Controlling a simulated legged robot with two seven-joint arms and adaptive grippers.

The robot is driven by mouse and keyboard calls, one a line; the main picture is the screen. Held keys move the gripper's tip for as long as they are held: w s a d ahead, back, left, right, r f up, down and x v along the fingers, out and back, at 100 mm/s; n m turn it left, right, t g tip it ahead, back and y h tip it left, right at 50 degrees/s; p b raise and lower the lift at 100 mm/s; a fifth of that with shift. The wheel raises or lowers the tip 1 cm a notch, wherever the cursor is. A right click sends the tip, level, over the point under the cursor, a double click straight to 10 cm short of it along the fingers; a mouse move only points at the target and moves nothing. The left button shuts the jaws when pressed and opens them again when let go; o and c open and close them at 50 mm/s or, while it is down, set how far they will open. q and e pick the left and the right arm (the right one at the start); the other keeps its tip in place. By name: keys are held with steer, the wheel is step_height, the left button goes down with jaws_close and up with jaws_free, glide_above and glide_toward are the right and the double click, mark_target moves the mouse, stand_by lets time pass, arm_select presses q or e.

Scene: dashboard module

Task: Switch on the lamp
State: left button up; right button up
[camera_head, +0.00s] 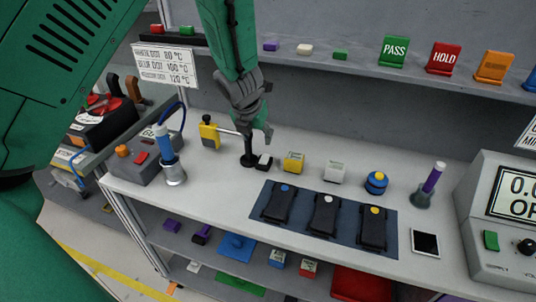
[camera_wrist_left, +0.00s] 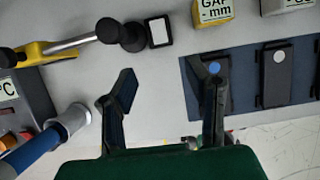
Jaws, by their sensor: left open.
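My left gripper (camera_head: 258,128) hangs over the back of the bench in the head view. In the left wrist view its two fingers (camera_wrist_left: 164,80) are spread with bare bench between them. No part is clearly a lamp. A black upright piece with a round base (camera_head: 248,159) stands just below the gripper, partly covered by it; it also shows in the wrist view (camera_wrist_left: 130,38). Beside it is a small black-framed piece with a white face (camera_head: 264,163), also in the wrist view (camera_wrist_left: 158,31). The gripper appears to touch neither. My right gripper is not in view.
A grey box with orange and red buttons (camera_head: 134,168) and a blue-handled tool in a metal holder (camera_head: 170,168) stand left. A blue mat (camera_head: 302,226) with black devices is right. Bare bench lies in front.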

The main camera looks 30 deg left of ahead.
mark_target(264, 160)
arm_select(q)
steer(key=x, duration=1.1)
steer(key=shift+a+f, duration=0.1)
steer(key=shift+f, duration=0.1)
steer(key=shift+w+a+f, duration=0.1)
steer(key=shift+w+f, duration=0.05)
steer(key=shift+f, duration=0.35)
steer(key=shift+w+f, duration=0.15)
